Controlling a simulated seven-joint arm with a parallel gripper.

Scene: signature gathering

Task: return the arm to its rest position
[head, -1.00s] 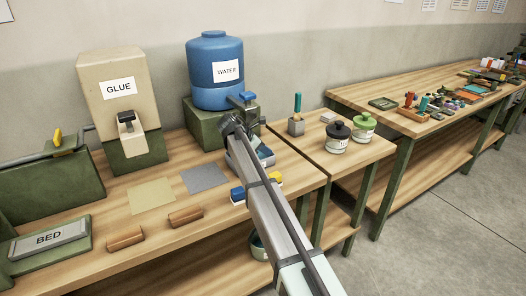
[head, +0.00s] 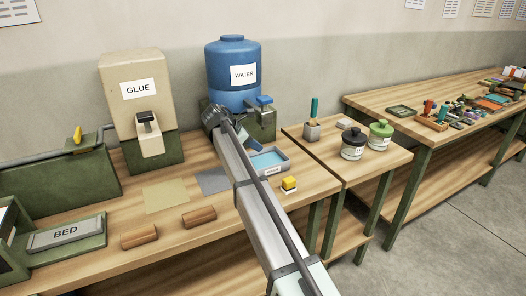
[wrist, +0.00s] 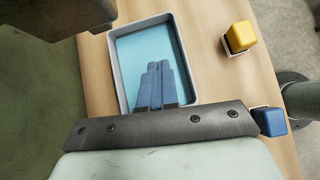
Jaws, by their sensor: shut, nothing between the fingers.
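My gripper (wrist: 158,66) shows in the wrist view as dark blue-grey fingers, closed together with nothing between them. The fingers appear over a grey-rimmed tray (wrist: 114,66) of light blue liquid; their height above it is hard to tell. In the head view my arm runs from the lower right up toward the blue water jug, and the fingers are hidden. The tray (head: 286,166) stands on the bench just right of my arm.
A yellow block (head: 289,183) and a blue block (wrist: 271,121) lie near the tray. The glue dispenser (head: 137,92), water jug (head: 233,75) and two wooden blocks (head: 139,237) (head: 199,217) are on the bench.

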